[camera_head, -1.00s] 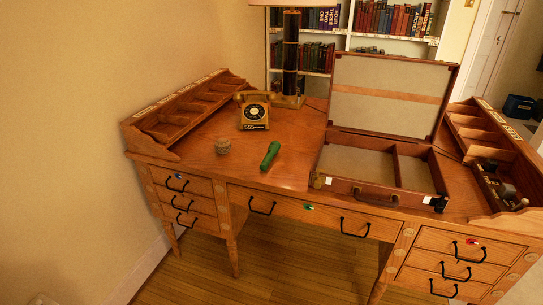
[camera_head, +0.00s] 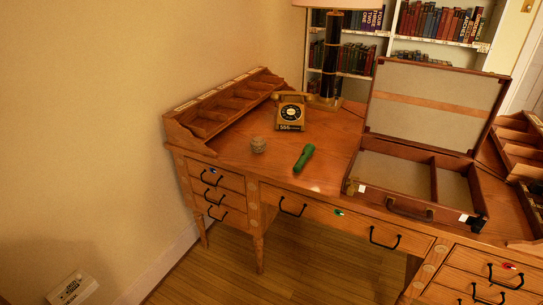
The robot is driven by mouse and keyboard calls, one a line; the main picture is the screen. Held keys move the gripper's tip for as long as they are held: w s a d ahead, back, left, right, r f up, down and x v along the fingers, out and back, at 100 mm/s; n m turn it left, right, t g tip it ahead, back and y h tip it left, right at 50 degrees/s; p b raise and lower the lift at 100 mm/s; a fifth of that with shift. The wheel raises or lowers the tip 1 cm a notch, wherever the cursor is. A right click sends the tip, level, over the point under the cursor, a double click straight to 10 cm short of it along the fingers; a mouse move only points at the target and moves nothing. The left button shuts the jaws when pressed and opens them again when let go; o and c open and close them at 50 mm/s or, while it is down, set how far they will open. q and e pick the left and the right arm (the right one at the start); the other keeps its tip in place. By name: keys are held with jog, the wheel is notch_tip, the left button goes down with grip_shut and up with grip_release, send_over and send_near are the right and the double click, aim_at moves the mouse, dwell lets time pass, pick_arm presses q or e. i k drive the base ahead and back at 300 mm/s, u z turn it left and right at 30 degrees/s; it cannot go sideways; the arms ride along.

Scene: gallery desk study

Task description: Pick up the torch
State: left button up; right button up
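The torch (camera_head: 304,158) is a small green flashlight. It lies on the wooden desk (camera_head: 330,147), near the front edge, between a small round brownish object and the open case. It lies at a slant, its wider end toward the back. Nothing covers it. Neither of my grippers shows in the head view.
A rotary telephone (camera_head: 291,112) stands behind the torch, and the small round object (camera_head: 258,145) sits to its left. An open, divided case (camera_head: 405,214) with its lid up stands to the right. A lamp (camera_head: 332,58) stands at the back. Floor (camera_head: 290,265) before the desk is clear.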

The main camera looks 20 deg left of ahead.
aim_at(310, 148)
jog(key=u, duration=1.25)
jog(key=i, duration=2.05)
jog(key=z, duration=1.7)
